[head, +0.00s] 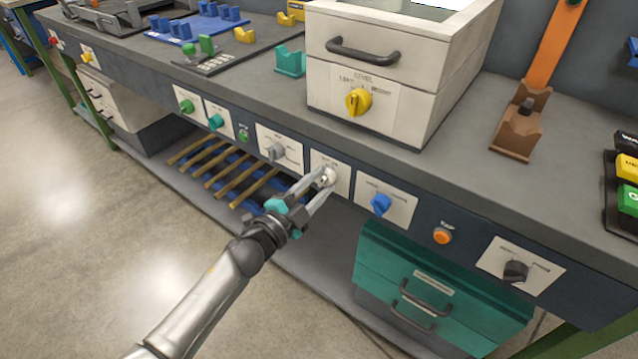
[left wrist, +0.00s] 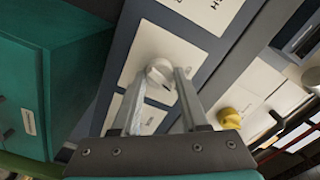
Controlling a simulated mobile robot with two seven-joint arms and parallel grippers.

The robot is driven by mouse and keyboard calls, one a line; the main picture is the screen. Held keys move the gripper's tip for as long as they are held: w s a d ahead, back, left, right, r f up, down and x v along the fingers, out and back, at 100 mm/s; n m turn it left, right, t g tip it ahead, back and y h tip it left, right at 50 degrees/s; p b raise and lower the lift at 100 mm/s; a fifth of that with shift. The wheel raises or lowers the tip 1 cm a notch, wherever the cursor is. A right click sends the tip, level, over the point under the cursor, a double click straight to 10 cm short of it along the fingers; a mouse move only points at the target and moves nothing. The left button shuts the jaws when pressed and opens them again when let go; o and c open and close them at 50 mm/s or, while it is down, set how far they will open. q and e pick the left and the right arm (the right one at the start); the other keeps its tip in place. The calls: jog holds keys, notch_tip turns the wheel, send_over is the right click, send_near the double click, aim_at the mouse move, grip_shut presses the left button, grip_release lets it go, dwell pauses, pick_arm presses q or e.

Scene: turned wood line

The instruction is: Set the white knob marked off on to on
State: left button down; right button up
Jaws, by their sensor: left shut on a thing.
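The white knob (head: 325,178) sits on a pale plate (head: 341,184) on the front edge of the bench. It also shows in the left wrist view (left wrist: 161,72). My left gripper (head: 322,182) reaches it from the front, with one finger on each side of the knob, and is shut on it. The fingers hide part of the knob and of the plate, so I cannot read the marks or tell the knob's setting. My right gripper is in neither view.
A grey knob (head: 277,151) is to the left and a blue knob (head: 381,204) to the right on the same panel. A white drawer box (head: 385,85) with a yellow knob (head: 358,101) stands on the bench above. A green drawer unit (head: 425,270) is below.

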pick_arm(q)
jog(key=shift+m, duration=0.3)
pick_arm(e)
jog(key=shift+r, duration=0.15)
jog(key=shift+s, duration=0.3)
pick_arm(q)
jog(key=shift+c, duration=2.1)
grip_release()
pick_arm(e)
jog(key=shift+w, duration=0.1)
pick_arm(q)
jog(key=shift+s+a, duration=0.1)
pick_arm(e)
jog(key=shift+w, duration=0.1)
pick_arm(q)
jog(key=shift+s+a, duration=0.15)
jog(key=shift+s, duration=0.05)
jog(key=p+v, duration=0.3)
jog(key=v, duration=1.1)
jog(key=shift+s, duration=0.25)
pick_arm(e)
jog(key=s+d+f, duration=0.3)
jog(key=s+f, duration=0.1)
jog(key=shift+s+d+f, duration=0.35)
pick_arm(q)
jog(key=shift+a, duration=0.15)
